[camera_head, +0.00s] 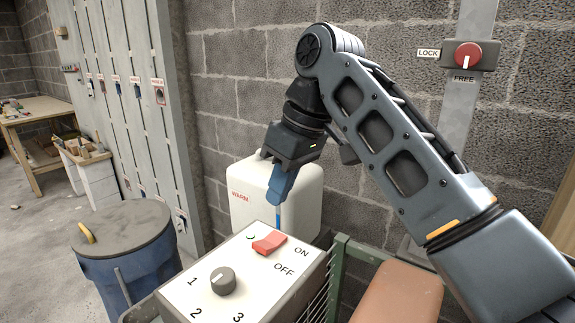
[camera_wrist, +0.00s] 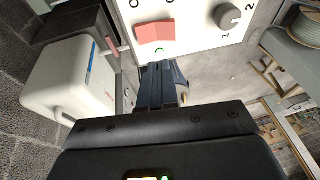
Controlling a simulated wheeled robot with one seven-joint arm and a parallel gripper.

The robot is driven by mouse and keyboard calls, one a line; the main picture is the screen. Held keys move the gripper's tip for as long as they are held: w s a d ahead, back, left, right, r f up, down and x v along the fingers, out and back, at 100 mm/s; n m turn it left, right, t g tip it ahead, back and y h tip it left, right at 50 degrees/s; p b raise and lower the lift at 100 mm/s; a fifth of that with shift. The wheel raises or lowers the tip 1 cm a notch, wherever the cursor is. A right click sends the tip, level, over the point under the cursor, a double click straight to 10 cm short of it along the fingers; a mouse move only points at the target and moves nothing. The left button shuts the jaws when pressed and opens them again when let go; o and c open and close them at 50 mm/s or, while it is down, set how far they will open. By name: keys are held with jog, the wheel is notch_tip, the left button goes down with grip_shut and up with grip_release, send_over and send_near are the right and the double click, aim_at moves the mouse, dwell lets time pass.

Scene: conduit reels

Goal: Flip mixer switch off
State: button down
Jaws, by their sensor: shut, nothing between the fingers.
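The red rocker switch (camera_head: 269,243) sits on the white top of a control box (camera_head: 203,300), beside the printed words ON and OFF. I cannot tell which way it is tipped. A small green mark (camera_head: 250,237) lies beside the switch. My gripper (camera_head: 275,203) is shut and empty, with its blue fingers pointing down above and behind the switch, apart from it. In the wrist view the switch (camera_wrist: 155,32) is just beyond the fingertips (camera_wrist: 160,66), and the green mark (camera_wrist: 159,50) is partly hidden close to them.
A grey knob (camera_head: 223,281) with numbers is on the same panel. A white container (camera_head: 303,205) stands behind the box, close to my gripper. A blue lidded bin (camera_head: 128,264) stands at left. A LOCK/FREE red knob (camera_head: 468,55) is on the wall post at right.

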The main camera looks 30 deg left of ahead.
aim_at(262, 243)
jog(key=x, duration=0.4)
jog(key=s+d+p+x, duration=0.1)
jog(key=x, duration=0.2)
jog(key=shift+s+f, duration=0.1)
jog(key=shift+f, duration=0.05)
